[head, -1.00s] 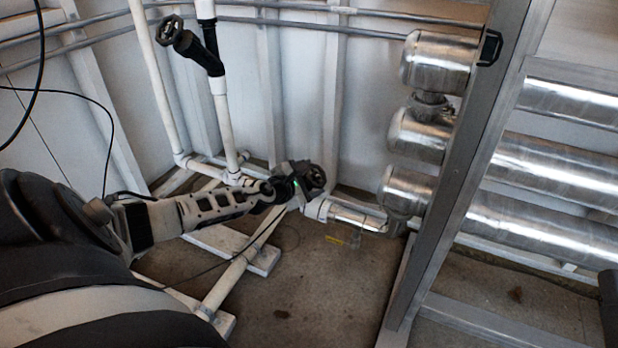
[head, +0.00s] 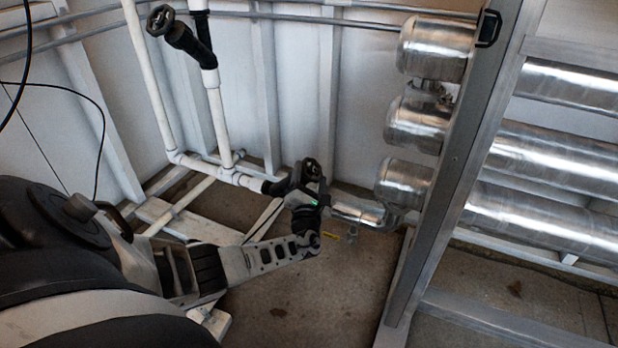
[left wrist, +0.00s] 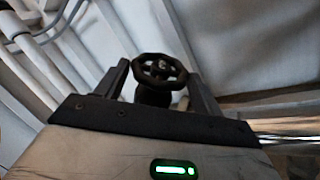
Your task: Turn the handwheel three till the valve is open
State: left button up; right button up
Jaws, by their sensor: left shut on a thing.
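A dark spoked handwheel (head: 309,171) sits on a black valve low on the white pipework, near the middle of the head view. In the left wrist view the handwheel (left wrist: 159,69) stands between the two fingers, in front of the palm. My left gripper (head: 308,185) is shut on the handwheel, with the arm reaching in from the lower left. The fingertips are hard to make out in the head view. The valve body is mostly hidden by the gripper and wheel. No number or open mark on it can be read. My right gripper is not in view.
Another black handwheel valve (head: 180,34) is higher up on a white pipe at the upper left. Shiny steel cylinders (head: 437,48) and a grey metal frame post (head: 446,180) stand to the right. Bare floor (head: 300,300) lies below the arm.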

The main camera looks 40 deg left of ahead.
pick_arm(q)
jog(key=shift+f+n+y, duration=0.1)
jog(key=shift+n+y, duration=0.3)
jog(key=shift+y, duration=0.2)
jog(key=o, duration=0.9)
jog(key=shift+d, duration=0.1)
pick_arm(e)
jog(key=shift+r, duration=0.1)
pick_arm(q)
jog(key=shift+s+d+p, duration=0.2)
jog(key=shift+s+p, duration=0.05)
jog(key=shift+p, duration=0.05)
jog(key=p+v, duration=0.2)
jog(key=v, duration=0.3)
jog(key=p, duration=0.2)
send_near(310, 181)
jog(key=shift+v, duration=2.4)
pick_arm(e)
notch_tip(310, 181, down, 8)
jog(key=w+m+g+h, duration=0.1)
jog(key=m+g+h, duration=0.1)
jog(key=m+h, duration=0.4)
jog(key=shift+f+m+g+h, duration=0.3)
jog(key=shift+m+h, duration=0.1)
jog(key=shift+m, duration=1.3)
